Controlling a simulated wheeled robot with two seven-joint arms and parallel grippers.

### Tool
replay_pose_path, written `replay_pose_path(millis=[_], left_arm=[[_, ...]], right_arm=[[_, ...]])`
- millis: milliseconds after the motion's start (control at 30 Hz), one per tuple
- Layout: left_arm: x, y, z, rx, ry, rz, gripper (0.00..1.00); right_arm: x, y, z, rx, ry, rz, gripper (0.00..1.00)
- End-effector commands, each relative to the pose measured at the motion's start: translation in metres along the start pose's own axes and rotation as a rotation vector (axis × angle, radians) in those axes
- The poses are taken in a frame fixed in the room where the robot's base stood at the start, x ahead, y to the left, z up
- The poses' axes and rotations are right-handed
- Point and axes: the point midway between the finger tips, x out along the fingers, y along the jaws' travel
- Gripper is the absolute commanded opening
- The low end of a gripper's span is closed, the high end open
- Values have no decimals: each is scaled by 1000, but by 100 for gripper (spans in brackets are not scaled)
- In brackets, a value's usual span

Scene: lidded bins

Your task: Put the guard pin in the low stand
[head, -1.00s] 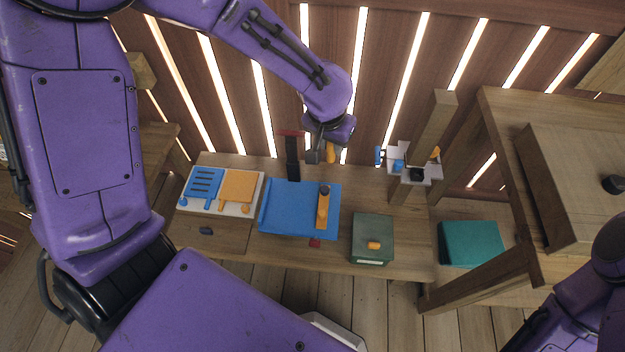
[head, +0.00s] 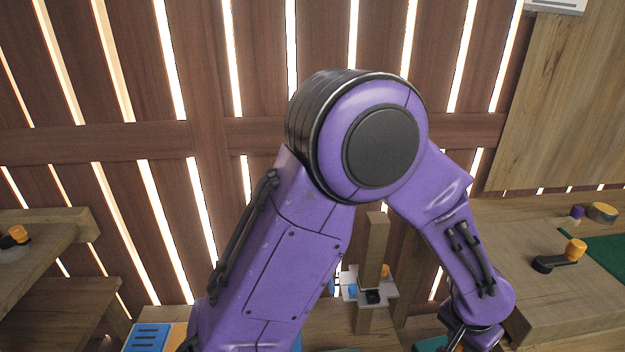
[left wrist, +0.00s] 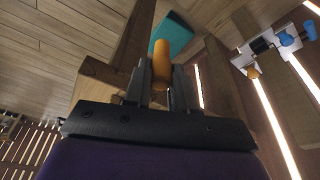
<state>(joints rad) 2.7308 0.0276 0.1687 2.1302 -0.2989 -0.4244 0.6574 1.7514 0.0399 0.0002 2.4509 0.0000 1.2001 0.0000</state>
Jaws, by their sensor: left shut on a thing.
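My left gripper (head: 456,340) is at the lower right of the head view, at the bottom edge, with its fingertips largely out of frame. In the left wrist view my left gripper (left wrist: 160,85) is shut on an orange, rounded pin (left wrist: 161,62), which I take as the guard pin. The pin stands up between the two grey fingers; its lower part is hidden. I cannot tell which thing is the low stand. My right gripper is not in view.
A wooden post bears a pale bracket (head: 349,290) with blue, black and orange parts; it also shows in the left wrist view (left wrist: 240,61). A teal thing (left wrist: 174,36) lies beyond the pin. A black crank with an orange knob (head: 574,250) sits on the right wooden surface.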

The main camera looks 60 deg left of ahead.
Motion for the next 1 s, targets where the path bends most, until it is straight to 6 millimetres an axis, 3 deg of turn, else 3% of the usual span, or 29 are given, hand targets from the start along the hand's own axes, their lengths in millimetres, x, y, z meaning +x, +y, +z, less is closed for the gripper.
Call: replay_pose_path(millis=[33,100,300,433,500,600,867,1000], left_arm=[[49,-1,21,-25,-6,-17,0],[96,-2,43,-85,-6,-35,0],[218,-11,100,-286,-3,-88,0],[276,-22,126,-402,-1,-117,0],[297,-28,136,-449,-2,-130,0],[313,-33,144,-494,1,-140,0],[314,-37,146,-518,0,-146,0],[328,-45,136,-519,0,-143,0]], right_arm=[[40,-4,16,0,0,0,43],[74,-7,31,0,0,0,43],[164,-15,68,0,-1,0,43],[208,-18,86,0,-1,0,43],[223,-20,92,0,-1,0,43],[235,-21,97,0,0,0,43],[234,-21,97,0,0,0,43],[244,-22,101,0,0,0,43]])
